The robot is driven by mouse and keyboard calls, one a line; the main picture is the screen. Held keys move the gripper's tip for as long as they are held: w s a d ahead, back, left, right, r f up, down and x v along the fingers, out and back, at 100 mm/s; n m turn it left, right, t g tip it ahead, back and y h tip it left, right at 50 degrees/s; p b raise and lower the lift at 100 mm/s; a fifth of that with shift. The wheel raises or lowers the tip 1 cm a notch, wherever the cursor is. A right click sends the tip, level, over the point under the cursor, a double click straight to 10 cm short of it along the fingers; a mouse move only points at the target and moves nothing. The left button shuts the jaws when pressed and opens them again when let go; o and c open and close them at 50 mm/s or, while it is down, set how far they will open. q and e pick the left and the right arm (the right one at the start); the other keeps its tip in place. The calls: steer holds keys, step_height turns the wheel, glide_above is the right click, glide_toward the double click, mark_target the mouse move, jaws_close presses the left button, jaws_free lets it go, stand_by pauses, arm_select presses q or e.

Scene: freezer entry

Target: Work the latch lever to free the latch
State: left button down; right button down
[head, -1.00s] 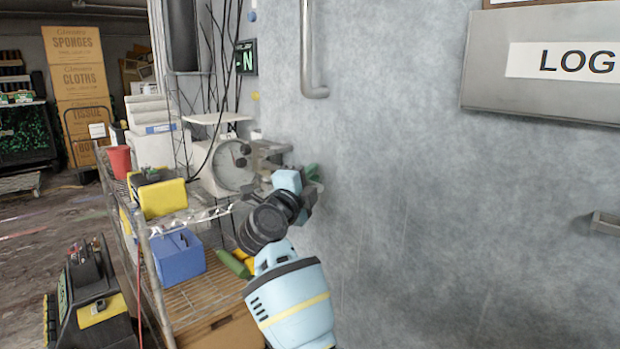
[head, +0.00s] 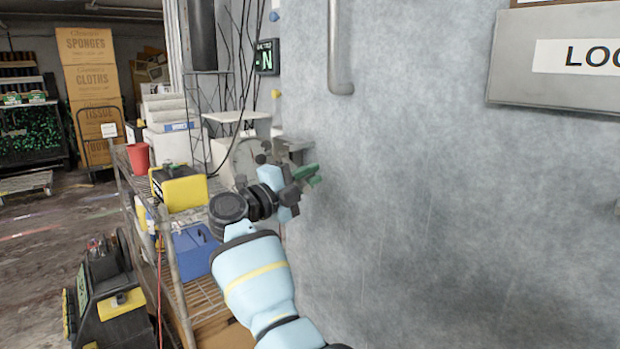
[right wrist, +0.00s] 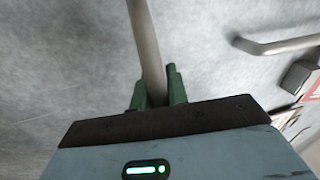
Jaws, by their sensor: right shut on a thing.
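My right gripper (head: 309,174) is in the middle of the head view, its green fingers close to the grey wall. In the right wrist view, the green fingers (right wrist: 158,92) are shut on a round grey bar, the latch lever (right wrist: 146,45), which runs up out of the picture. The lever is mostly hidden there by the gripper and wrist. My left gripper is out of view.
A wire-shelf cart (head: 184,318) with a yellow box (head: 181,187) and a blue bin (head: 193,248) stands left of my arm. A bent pipe (head: 340,45) runs down the wall above right. The wall to the right is mostly bare.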

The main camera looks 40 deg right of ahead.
steer(key=shift+w+f, duration=0.1)
steer(key=shift+w, duration=0.05)
steer(key=c, duration=1.6)
jaws_free()
steer(key=shift+o, duration=1.2)
steer(key=shift+w+f, duration=0.1)
steer(key=shift+w, duration=0.1)
steer(key=shift+s, duration=0.15)
steer(key=b+v, duration=0.1)
steer(key=v, duration=0.6)
steer(key=shift+a, duration=0.35)
